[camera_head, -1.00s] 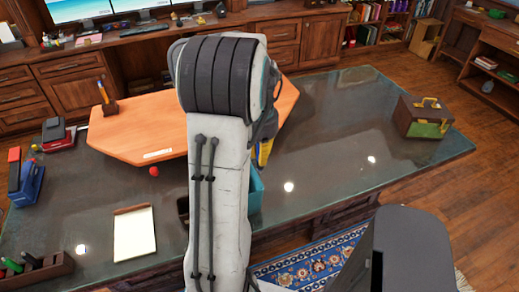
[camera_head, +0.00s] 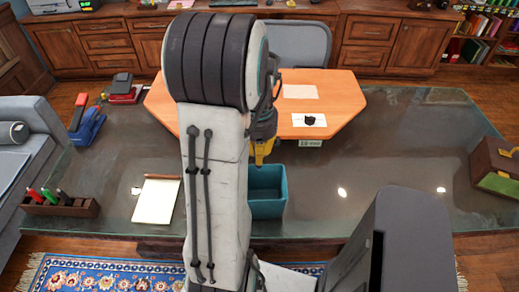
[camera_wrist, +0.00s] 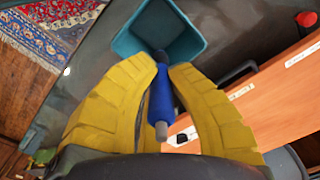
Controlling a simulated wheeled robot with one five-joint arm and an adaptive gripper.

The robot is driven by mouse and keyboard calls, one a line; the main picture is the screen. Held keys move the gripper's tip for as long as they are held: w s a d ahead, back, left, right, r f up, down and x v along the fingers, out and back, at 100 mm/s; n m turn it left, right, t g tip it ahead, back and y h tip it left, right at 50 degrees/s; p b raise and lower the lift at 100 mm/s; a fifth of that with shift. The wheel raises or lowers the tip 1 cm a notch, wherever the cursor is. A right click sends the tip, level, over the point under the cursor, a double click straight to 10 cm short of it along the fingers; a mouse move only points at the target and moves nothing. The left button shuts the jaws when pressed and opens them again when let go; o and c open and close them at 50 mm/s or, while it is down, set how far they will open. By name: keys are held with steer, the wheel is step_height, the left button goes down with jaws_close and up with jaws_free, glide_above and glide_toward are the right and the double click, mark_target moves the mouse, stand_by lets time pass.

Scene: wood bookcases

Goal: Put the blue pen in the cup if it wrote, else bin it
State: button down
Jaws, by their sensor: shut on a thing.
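My gripper (camera_wrist: 163,68) is shut on a blue pen (camera_wrist: 161,96), its yellow fingers on either side of it. In the wrist view the pen's far end points toward the teal bin (camera_wrist: 187,43). In the head view my gripper (camera_head: 262,150) is behind my arm, just above and beyond the open teal bin (camera_head: 268,209) on the glass table; the pen is not clear there. A small dark object (camera_head: 311,120) sits on a white paper on the orange desk board; I cannot tell whether it is the cup. No cup shows clearly.
A pen rack (camera_head: 62,206) with several markers and a notepad (camera_head: 156,202) lie at the left of the table. A blue and red stapler-like thing (camera_head: 86,122) is at the back left. A brown and green case (camera_head: 497,170) is at the right edge. The table's right middle is clear.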

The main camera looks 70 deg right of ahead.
steer(key=shift+f, duration=0.25)
step_height(320, 180, down, 10)
steer(key=b, duration=0.8)
steer(key=shift+r, duration=0.2)
steer(key=c, duration=1.2)
jaws_free()
steer(key=shift+c, duration=0.2)
step_height(320, 180, up, 12)
steer(key=shift+r, duration=0.1)
stand_by(0.4)
